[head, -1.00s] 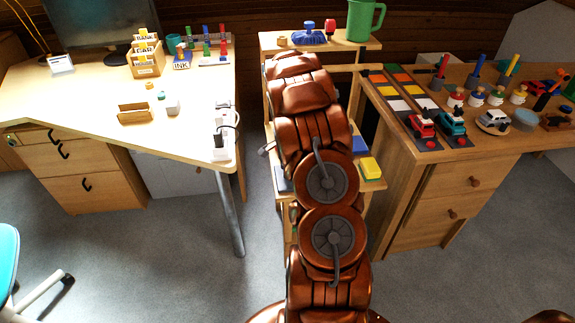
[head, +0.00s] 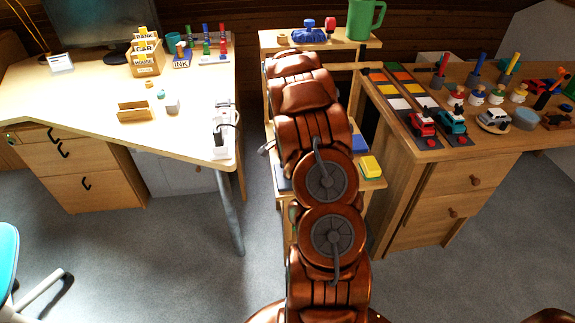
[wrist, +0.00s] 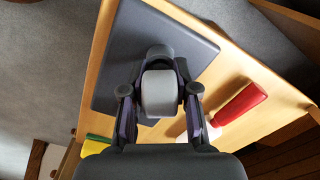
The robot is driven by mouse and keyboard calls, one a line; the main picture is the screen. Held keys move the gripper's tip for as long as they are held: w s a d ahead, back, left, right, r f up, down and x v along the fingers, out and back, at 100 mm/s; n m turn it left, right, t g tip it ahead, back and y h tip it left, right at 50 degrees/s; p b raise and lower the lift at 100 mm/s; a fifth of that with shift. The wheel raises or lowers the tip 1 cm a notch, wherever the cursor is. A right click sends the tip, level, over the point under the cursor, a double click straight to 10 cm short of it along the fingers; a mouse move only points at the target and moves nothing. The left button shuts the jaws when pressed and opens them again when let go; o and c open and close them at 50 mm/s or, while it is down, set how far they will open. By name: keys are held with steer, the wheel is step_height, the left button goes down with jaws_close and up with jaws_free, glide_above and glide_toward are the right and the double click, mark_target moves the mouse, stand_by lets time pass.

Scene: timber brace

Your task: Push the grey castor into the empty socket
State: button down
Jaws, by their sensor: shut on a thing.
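In the wrist view my gripper (wrist: 160,92) is shut on a light grey rounded piece, which looks like the grey castor (wrist: 160,95). A darker rounded part shows just beyond it. The castor is in front of a dark grey flat panel (wrist: 118,55) on a wooden surface; I cannot tell whether it touches the panel. No empty socket can be made out, and the gripper and castor hide part of the panel. In the head view my own arm hides the gripper and the castor.
A red and white object (wrist: 240,103) lies right of my gripper, close to the right finger. A yellow and green block (wrist: 95,146) is at lower left; in the head view it sits on the low shelf (head: 371,167). A green mug (head: 364,20) stands on the top shelf.

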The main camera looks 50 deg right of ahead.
steer(key=shift+f, duration=0.15)
stand_by(0.4)
steer(key=c, duration=0.8)
jaws_free()
step_height(320, 180, up, 12)
stand_by(0.6)
